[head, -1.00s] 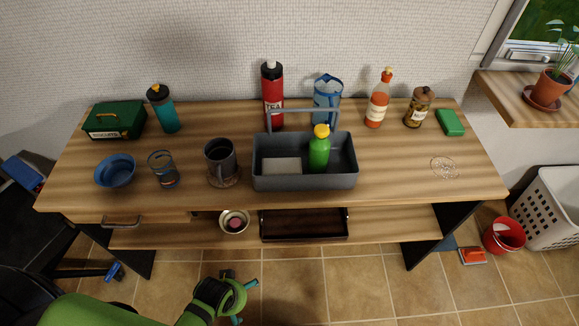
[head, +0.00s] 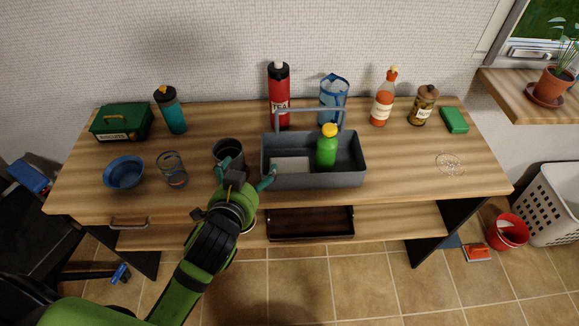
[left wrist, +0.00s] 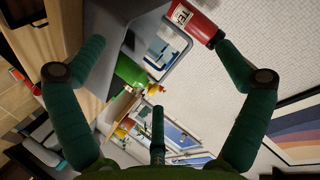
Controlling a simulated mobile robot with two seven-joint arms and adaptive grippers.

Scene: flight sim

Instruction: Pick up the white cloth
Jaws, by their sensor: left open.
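A flat, pale grey-white rectangle (head: 290,166) lies in the left part of the grey caddy (head: 315,181); it may be the white cloth, but I cannot tell for sure. A green bottle with a yellow cap (head: 326,150) stands in the caddy beside it. My left gripper (head: 245,173) is open and empty, over the front of the table just left of the caddy, covering part of the dark mug (head: 228,149). The left wrist view shows its spread fingers (left wrist: 160,50) with nothing between them. My right gripper is not in view.
The caddy's handle (head: 310,112) arches above it. A glass (head: 173,170) and blue bowl (head: 124,172) stand left of the mug. A red tea flask (head: 279,100) stands behind the caddy. The table's right front is mostly clear. A red bucket (head: 508,234) stands on the floor.

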